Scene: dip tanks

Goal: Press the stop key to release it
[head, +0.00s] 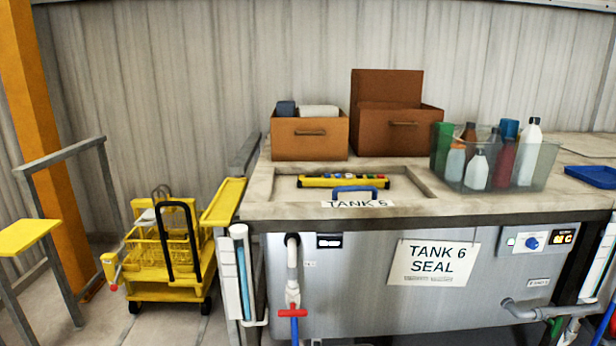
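A yellow control box (313,182) with a row of small coloured keys lies on the recessed top of the tank bench, behind a blue handle (355,189). The keys are too small to tell which one is the stop key, or whether it is pressed in. A blue knob (532,243) shows on a white panel at the tank's front right. My gripper is not in view.
Two brown boxes (310,145) and a clear bin (513,175) of bottles stand on the bench (275,209). A yellow cart (165,291) stands to its left. A pipe with a red valve handle (292,313) runs down the tank front. Floor shows at lower left.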

